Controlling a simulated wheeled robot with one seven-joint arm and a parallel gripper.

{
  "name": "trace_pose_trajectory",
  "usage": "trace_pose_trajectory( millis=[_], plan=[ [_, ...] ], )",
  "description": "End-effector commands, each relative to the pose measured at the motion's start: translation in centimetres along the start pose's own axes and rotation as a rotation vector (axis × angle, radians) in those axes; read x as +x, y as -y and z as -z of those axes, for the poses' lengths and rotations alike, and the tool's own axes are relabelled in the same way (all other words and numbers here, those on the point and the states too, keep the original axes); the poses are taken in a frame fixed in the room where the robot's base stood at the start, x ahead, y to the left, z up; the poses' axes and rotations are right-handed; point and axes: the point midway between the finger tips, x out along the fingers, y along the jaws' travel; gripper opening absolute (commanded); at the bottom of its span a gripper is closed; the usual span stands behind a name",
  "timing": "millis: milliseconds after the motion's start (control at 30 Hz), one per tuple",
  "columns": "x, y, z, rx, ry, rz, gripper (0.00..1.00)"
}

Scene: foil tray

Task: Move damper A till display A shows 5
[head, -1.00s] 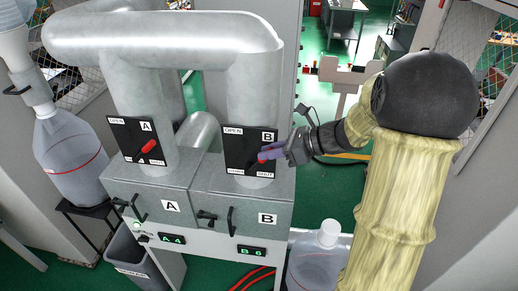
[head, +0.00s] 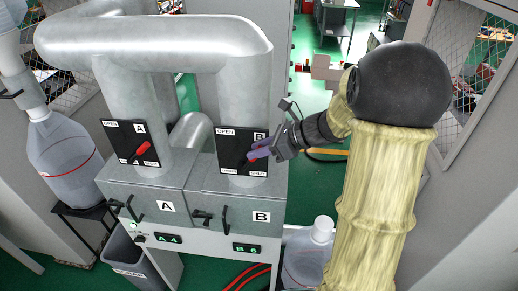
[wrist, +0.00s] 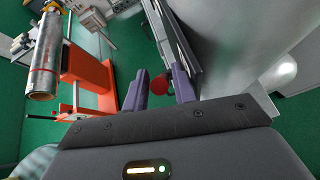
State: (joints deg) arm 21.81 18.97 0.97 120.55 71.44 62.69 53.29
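Damper A's red handle (head: 140,150) sits on the black A panel (head: 124,132) on the left duct, tilted up to the right. Display A (head: 168,239) is lit green and appears to read A 4. My gripper (head: 258,152) is at the black B panel (head: 232,145), on the right duct, away from damper A. In the wrist view, its two purple fingers (wrist: 159,90) are apart, with a red knob (wrist: 160,84) in line with the gap. Contact cannot be told. In the head view, the fingers hide most of damper B's handle.
Display B (head: 246,247) appears to read B 6. Black latch handles stick out from box A (head: 150,190) and box B (head: 235,200). A clear jug (head: 65,160) stands left and another (head: 308,255) below right. A large horizontal duct (head: 150,40) runs above both panels.

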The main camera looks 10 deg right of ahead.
Motion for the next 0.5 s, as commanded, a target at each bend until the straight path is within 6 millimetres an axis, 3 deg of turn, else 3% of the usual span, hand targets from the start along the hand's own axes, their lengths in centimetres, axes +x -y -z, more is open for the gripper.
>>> trace_pose_trajectory(
  millis=[267, 500],
  plan=[
    [-1.0, 0.1, 0.2, 0.000, 0.000, 0.001, 0.27],
    [-5.1, 0.1, 0.3, -0.002, 0.000, 0.006, 0.27]
  ],
)
